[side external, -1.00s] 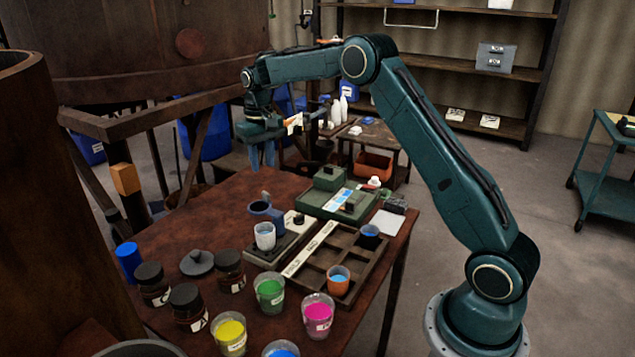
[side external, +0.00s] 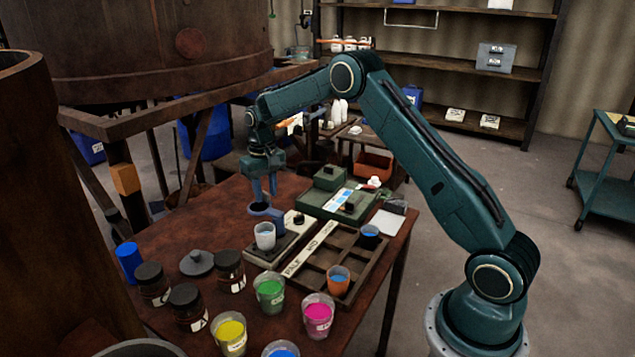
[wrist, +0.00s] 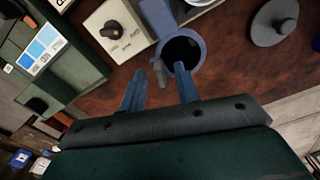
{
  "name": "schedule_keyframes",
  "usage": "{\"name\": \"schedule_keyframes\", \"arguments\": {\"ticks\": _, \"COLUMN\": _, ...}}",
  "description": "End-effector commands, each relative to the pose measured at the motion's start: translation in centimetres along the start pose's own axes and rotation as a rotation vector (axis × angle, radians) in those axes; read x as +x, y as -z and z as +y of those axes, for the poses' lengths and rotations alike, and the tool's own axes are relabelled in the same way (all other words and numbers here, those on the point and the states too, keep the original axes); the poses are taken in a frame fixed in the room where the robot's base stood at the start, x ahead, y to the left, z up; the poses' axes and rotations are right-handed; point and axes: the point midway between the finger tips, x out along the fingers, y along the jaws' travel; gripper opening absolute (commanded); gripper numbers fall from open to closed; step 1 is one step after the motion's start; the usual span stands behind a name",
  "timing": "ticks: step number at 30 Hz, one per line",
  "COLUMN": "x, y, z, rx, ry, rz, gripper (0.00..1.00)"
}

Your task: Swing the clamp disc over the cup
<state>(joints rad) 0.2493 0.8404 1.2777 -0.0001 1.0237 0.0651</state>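The clamp disc (side external: 259,208) is a blue, round, dark-centred piece joined to a blue block (side external: 278,221) beside the stirrer. In the wrist view the disc (wrist: 182,50) shows a blue rim, with a small grey peg (wrist: 158,72) at its edge. The cup (side external: 264,237), pale and translucent, stands on the stirrer plate in front of the disc, which is not over it. My gripper (side external: 265,197) points down just above the disc. Its two blue fingers (wrist: 160,78) are apart, with the peg appearing between them and nothing visibly held.
A stirrer knob (wrist: 113,29) and a green box (side external: 335,201) are close by. A compartment tray (side external: 318,279) holds cups on the right. Coloured cups, such as the green one (side external: 270,292), and dark jars (side external: 230,270) stand in front. The table's left rear is clear.

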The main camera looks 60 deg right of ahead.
Motion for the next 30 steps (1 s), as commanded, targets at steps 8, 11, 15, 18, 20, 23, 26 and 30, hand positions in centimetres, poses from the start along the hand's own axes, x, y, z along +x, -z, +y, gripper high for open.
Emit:
{"name": "schedule_keyframes", "arguments": {"ticks": 8, "x": 0.0, "y": 0.0, "z": 0.0, "rx": 0.000, "ry": 0.000, "rz": 0.000, "gripper": 0.00}}
{"name": "schedule_keyframes", "arguments": {"ticks": 11, "x": 0.0, "y": 0.0, "z": 0.0, "rx": 0.000, "ry": 0.000, "rz": 0.000, "gripper": 0.00}}
{"name": "schedule_keyframes", "arguments": {"ticks": 15, "x": -0.1, "y": 0.0, "z": 0.0, "rx": -0.002, "ry": 0.000, "rz": 0.000, "gripper": 0.00}}
{"name": "schedule_keyframes", "arguments": {"ticks": 18, "x": -0.1, "y": 0.0, "z": -0.1, "rx": -0.011, "ry": 0.000, "rz": 0.000, "gripper": 0.00}}
{"name": "schedule_keyframes", "arguments": {"ticks": 20, "x": -0.1, "y": 0.0, "z": -0.2, "rx": -0.021, "ry": 0.000, "rz": 0.001, "gripper": 0.00}}
{"name": "schedule_keyframes", "arguments": {"ticks": 23, "x": -0.1, "y": 0.1, "z": -0.4, "rx": -0.047, "ry": 0.000, "rz": 0.001, "gripper": 0.00}}
{"name": "schedule_keyframes", "arguments": {"ticks": 26, "x": -0.1, "y": 0.1, "z": -0.7, "rx": -0.089, "ry": 0.000, "rz": 0.001, "gripper": 0.00}}
{"name": "schedule_keyframes", "arguments": {"ticks": 30, "x": -0.1, "y": 0.1, "z": -1.2, "rx": -0.171, "ry": 0.000, "rz": 0.001, "gripper": 0.00}}
